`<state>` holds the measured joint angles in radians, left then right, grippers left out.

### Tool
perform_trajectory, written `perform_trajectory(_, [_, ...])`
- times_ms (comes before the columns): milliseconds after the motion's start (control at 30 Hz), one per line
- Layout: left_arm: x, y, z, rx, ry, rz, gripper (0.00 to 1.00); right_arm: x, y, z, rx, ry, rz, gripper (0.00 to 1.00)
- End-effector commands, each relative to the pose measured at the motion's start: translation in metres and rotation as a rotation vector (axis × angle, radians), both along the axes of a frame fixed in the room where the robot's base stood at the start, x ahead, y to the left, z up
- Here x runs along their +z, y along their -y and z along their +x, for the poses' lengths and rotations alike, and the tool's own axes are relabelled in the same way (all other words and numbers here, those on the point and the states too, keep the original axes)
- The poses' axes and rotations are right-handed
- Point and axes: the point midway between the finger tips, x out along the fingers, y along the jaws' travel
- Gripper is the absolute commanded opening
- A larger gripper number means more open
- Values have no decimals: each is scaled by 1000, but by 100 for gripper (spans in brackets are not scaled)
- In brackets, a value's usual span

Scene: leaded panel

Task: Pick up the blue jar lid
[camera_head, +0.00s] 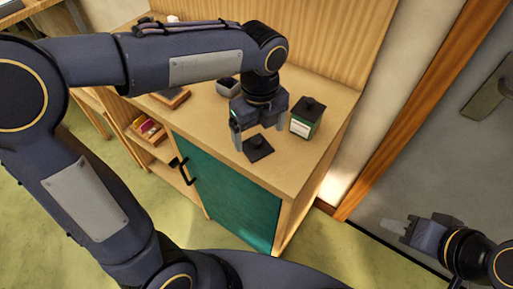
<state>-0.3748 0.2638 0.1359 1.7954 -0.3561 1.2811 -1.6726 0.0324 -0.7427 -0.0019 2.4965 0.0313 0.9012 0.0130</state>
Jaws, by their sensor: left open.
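A dark square lid with a small knob (258,150) lies flat on the wooden cabinet top; it looks near-black rather than clearly blue. My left gripper (259,138) points down over it, open, with one finger on the left and one on the right. I cannot tell whether the fingers touch the lid. A dark green jar with a pale label (303,124) stands just right of the gripper, with a dark knobbed lid on it. My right gripper (396,226) is at the lower right, away from the cabinet; its finger opening is not clear.
The cabinet top (300,165) is clear in front and to the right. A small dark-grey object (228,87) sits behind the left gripper. The cabinet has a green door (230,195) with a black handle. A grey door (450,140) is at the right.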

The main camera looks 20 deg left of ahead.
Motion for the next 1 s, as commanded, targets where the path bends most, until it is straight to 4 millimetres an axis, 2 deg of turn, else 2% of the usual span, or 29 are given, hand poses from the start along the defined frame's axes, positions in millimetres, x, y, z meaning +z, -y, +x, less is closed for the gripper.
perform_trajectory(400, [-55,12,-2,5,-3,1,88,-2,0,0,0,0,0,36])
perform_trajectory(533, [-63,12,-2,6,-1,0,88,-3,0,0,0,0,0,36])
perform_trajectory(733, [-64,12,-2,7,0,-1,88,-3,0,0,0,0,0,36])
perform_trajectory(767, [-64,12,-2,7,0,-1,87,-3,0,0,0,0,0,36])
perform_trajectory(1000, [-63,12,-2,7,0,-1,55,-3,0,0,0,0,0,36])
